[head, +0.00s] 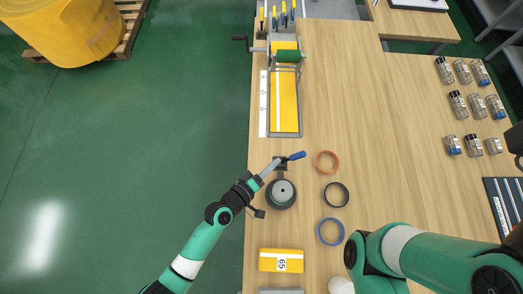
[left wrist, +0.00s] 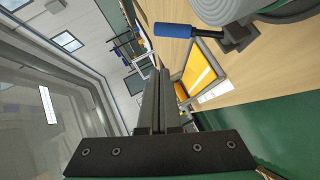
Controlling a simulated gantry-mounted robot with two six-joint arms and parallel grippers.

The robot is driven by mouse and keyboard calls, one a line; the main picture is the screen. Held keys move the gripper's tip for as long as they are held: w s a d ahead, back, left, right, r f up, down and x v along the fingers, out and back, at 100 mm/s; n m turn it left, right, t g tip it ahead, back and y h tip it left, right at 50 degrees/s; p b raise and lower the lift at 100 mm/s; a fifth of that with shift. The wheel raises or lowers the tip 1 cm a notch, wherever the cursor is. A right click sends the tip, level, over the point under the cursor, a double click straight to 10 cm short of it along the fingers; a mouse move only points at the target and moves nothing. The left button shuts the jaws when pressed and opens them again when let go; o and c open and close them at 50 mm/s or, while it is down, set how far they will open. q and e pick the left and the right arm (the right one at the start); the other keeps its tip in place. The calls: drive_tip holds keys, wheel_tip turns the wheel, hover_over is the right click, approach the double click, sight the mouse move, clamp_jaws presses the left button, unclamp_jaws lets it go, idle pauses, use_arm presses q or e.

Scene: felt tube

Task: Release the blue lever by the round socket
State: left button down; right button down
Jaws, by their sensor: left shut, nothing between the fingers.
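The blue lever (head: 297,155) sticks out to the right on a small dark clamp just behind the round socket (head: 282,194), a dark grey cylinder with a pale centre. My left gripper (head: 274,165) is shut and empty, its tips close beside the clamp at the lever's left end. In the left wrist view the shut fingers (left wrist: 161,75) point away, with the blue lever (left wrist: 174,30) above and right of their tips, apart from them. The socket's grey rim (left wrist: 235,10) shows at the top right there. Whether the fingers touch the clamp is unclear. My right gripper is out of view.
Orange (head: 327,161), black (head: 336,194) and blue (head: 331,232) rings lie right of the socket. A yellow felt tray (head: 285,105) stands behind, a yellow block (head: 281,260) in front. Several jars (head: 458,104) stand far right. The table's middle is clear.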

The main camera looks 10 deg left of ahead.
use_arm(q)
drive_tip(key=v, duration=0.5)
drive_tip(key=shift+d+r, duration=0.15)
drive_tip(key=shift+r, duration=0.15)
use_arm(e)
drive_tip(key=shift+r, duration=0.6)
use_arm(q)
drive_tip(key=shift+w, duration=0.1)
